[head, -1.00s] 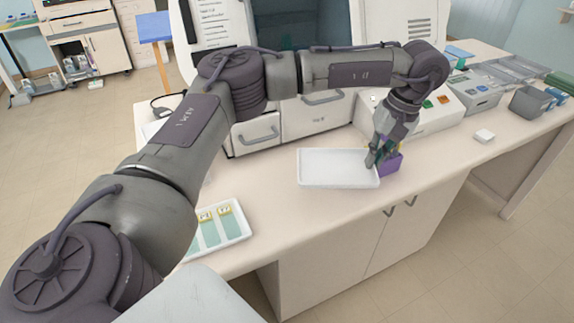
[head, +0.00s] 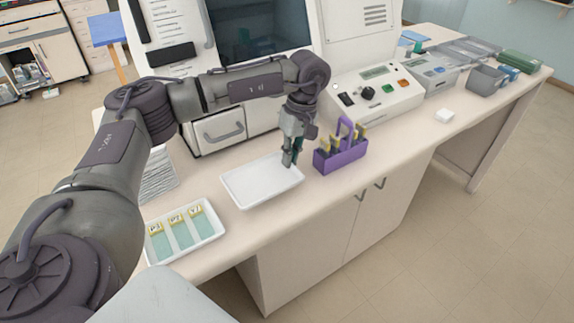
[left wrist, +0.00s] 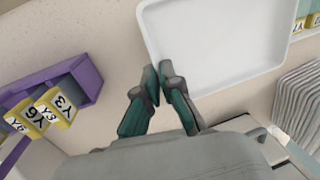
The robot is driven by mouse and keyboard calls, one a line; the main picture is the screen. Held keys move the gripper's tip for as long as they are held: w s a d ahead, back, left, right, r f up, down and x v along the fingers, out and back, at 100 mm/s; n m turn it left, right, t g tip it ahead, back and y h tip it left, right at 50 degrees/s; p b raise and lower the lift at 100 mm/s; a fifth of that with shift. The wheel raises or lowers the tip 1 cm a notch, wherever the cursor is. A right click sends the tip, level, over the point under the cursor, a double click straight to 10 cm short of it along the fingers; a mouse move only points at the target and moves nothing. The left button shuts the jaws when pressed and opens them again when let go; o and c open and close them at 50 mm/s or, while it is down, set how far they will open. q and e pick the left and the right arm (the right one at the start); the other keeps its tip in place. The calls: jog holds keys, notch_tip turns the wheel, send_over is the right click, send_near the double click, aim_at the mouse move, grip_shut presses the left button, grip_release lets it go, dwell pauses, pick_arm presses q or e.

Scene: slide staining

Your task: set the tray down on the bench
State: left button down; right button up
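The empty white tray (head: 246,189) is over the bench top in the middle of the head view, level, its long side roughly along the bench's front edge. I cannot tell whether it touches the bench or hangs just above it. My left gripper (head: 289,163) is at the tray's right end, pointing down. In the left wrist view its fingertips (left wrist: 160,76) come close together at the corner of the tray (left wrist: 225,40), with the rim between them. My right gripper is not in view.
A purple rack (head: 341,157) with several yellow-labelled slides stands close right of the tray. Another white tray (head: 216,233) with three slides lies to the left, near the bench (head: 285,208) front edge. Instruments stand behind.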

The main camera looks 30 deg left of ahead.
aim_at(288, 170)
pick_arm(q)
jog(key=shift+s+a+f, duration=0.15)
jog(key=shift+s, duration=0.1)
jog(key=shift+f, duration=0.35)
notch_tip(288, 170, down, 2)
jog(key=shift+f+p, duration=0.25)
jog(key=shift+p, duration=0.4)
jog(key=shift+f, duration=0.6)
jog(key=c, duration=1.3)
grip_release()
jog(key=shift+r, duration=0.2)
